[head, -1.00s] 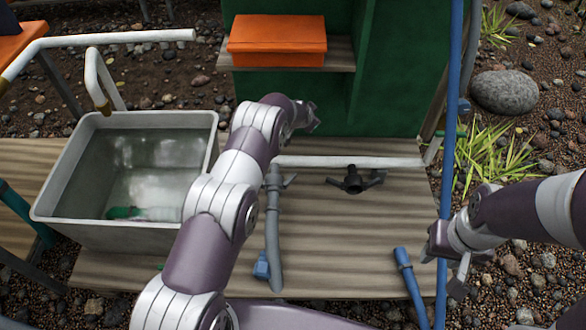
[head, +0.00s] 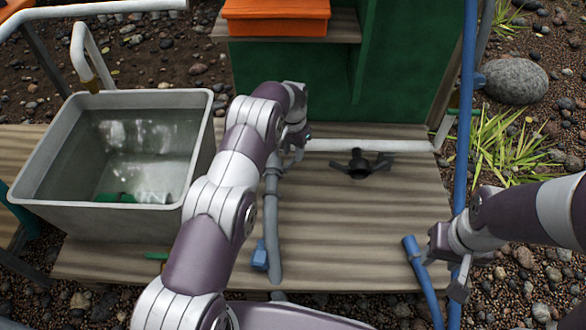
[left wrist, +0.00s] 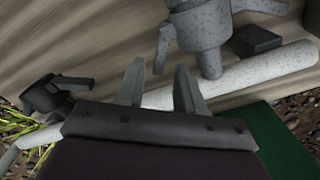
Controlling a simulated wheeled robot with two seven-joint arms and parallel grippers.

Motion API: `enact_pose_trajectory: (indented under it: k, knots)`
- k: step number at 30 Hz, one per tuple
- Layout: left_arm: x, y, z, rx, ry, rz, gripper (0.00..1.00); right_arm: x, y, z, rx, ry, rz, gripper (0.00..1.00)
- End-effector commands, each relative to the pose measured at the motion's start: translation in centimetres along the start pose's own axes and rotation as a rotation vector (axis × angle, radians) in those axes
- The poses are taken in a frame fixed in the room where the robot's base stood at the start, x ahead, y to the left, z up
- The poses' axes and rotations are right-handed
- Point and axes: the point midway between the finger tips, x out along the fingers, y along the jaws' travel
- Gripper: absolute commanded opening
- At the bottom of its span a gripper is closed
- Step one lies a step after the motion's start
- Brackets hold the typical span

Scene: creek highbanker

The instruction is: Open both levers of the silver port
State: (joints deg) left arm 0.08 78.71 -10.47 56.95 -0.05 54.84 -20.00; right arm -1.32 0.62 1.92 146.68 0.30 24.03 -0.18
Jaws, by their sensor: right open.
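The silver port (head: 272,183) stands on the wooden deck at the end of a grey hose, partly hidden by my left arm. In the left wrist view it is a speckled grey fitting (left wrist: 203,25) with one lever (left wrist: 164,46) hanging down on its left side and another stub at upper right. My left gripper (head: 297,150) is close beside the port. Its two fingers (left wrist: 160,72) are apart, and the lever's tip shows in the gap between them; contact cannot be told. My right gripper (head: 448,272) is open and empty at the deck's right side.
A dark port with two levers (head: 359,165) stands right of the silver one. A white pipe (head: 400,146) runs behind both. A blue hose (head: 420,275) lies near my right gripper. A grey water tub (head: 100,218) is at left. The middle of the deck is clear.

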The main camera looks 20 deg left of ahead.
Motion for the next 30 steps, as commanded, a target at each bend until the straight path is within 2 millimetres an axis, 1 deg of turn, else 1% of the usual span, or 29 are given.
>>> enact_pose_trajectory:
  k: [1, 3, 6, 12, 13, 14, 15, 16, 20, 23, 24, 26, 27, 30]
  knots:
    - [2.4, 0.0, 0.0, 0.0, 0.0, 0.0, 0.37, 2.4, 0.0, 0.3, 0.0, 0.0, 0.0, 0.43]
    - [3.0, 0.0, 0.0, 0.0, 0.001, 0.0, 0.37, 3.2, 0.0, 0.4, 0.0, 0.0, 0.0, 0.43]
    - [3.1, 0.0, -0.1, 0.0, 0.002, 0.0, 0.37, 3.5, 0.0, 0.4, 0.0, 0.0, 0.0, 0.43]
    - [2.8, 0.0, 0.0, 0.0, 0.001, 0.0, 0.37, 3.2, 0.0, 0.3, 0.0, 0.001, 0.0, 0.43]
    - [2.8, 0.0, 0.0, 0.0, 0.001, 0.0, 0.31, 3.2, 0.0, 0.4, 0.0, 0.001, 0.0, 0.43]
    - [2.8, 0.0, 0.0, 0.0, 0.001, 0.0, 0.21, 3.2, 0.0, 0.3, 0.0, 0.001, 0.0, 0.43]
    - [2.8, 0.0, 0.0, 0.001, 0.001, 0.0, 0.08, 3.2, 0.0, 0.3, 0.0, 0.001, 0.0, 0.43]
    - [2.8, 0.0, 0.0, 0.001, 0.001, 0.0, 0.0, 3.2, 0.0, 0.3, 0.0, 0.001, 0.0, 0.43]
    - [2.8, 0.0, 0.0, 0.001, 0.001, 0.0, 0.0, 3.2, 0.0, 0.4, 0.0, 0.001, 0.0, 0.43]
    - [2.3, 0.3, 0.0, 0.053, -0.001, 0.001, 0.0, 1.9, 0.0, 0.2, 0.0, 0.0, 0.0, 0.43]
    - [2.0, 0.5, 0.0, 0.107, 0.0, 0.001, 0.0, 1.0, 0.0, 0.1, 0.0, 0.0, 0.0, 0.43]
    - [1.9, 0.9, 0.1, 0.215, -0.001, 0.001, 0.0, -0.2, 0.0, 0.0, 0.0, 0.001, 0.0, 0.43]
    - [2.0, 1.2, 0.2, 0.285, -0.001, 0.001, 0.0, -0.6, 0.0, -0.1, 0.0, 0.001, 0.0, 0.43]
    - [2.4, 1.6, 0.4, 0.425, 0.0, 0.001, 0.0, -1.2, 0.0, -0.2, 0.0, 0.001, 0.0, 0.43]
